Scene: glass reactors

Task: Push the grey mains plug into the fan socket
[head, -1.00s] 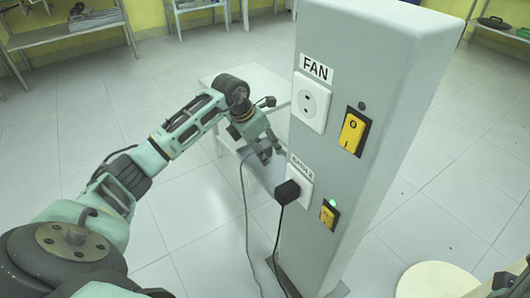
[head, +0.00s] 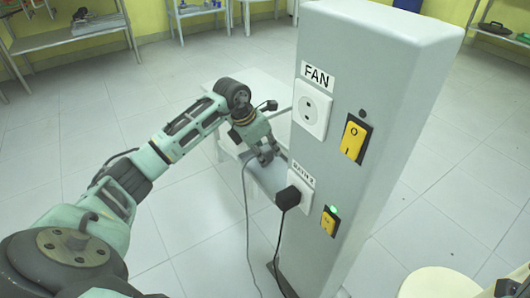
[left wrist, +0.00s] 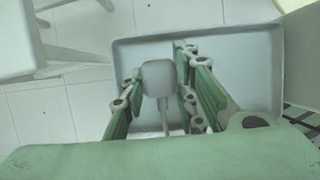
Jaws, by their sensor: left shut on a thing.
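My left gripper (head: 268,160) is low beside the grey pillar, left of its sockets, fingers pointing down. In the left wrist view the grey mains plug (left wrist: 158,78) sits between its fingers (left wrist: 157,95), which are shut on it. In the head view the fingers hide the plug; its grey cord (head: 246,215) hangs to the floor. The white fan socket (head: 311,106), under the FAN label (head: 317,75), is empty, above and right of the gripper.
A lower socket (head: 304,183) on the pillar (head: 395,75) holds a black plug (head: 288,198). Yellow switches (head: 353,139) (head: 329,222) are on the adjoining face; a green lamp glows above the lower one. A grey tray (left wrist: 250,60) lies under the gripper. A white table (head: 262,90) stands behind.

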